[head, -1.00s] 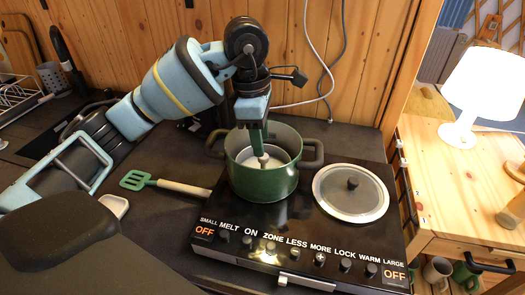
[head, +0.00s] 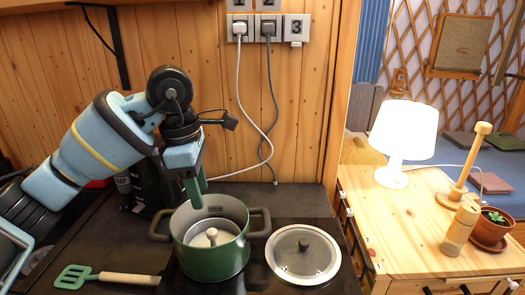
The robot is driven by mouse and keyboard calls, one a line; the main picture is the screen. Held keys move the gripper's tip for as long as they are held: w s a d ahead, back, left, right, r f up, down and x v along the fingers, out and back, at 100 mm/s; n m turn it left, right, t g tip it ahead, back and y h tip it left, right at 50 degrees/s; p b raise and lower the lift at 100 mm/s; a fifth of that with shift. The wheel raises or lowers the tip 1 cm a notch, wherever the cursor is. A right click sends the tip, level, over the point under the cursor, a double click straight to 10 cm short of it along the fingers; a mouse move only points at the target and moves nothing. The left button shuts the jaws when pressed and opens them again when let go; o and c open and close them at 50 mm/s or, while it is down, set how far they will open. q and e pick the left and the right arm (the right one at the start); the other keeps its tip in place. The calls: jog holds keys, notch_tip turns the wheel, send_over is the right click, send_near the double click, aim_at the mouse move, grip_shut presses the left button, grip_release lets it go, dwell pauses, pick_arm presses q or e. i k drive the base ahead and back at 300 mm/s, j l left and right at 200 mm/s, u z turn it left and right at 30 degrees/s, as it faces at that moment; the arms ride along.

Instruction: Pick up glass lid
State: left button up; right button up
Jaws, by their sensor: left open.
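A round glass lid (head: 303,256) with a metal rim and a dark knob lies flat on the black hob, right of a green pot (head: 213,262). Inside the open pot lies a smaller pale disc with a knob (head: 211,236). My left gripper (head: 194,196) has green fingers that point down over the back left rim of the pot. It is open and holds nothing that I can see. It is left of the glass lid and apart from it. My right gripper is not in view.
A green slotted spatula (head: 105,278) lies left of the pot. A dark object (head: 152,185) stands behind my left gripper. Two cables hang from the wall sockets (head: 268,27). A lit lamp (head: 403,135) stands on the wooden table at right.

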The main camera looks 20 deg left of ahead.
aim_at(304, 255)
jog(key=k, duration=1)
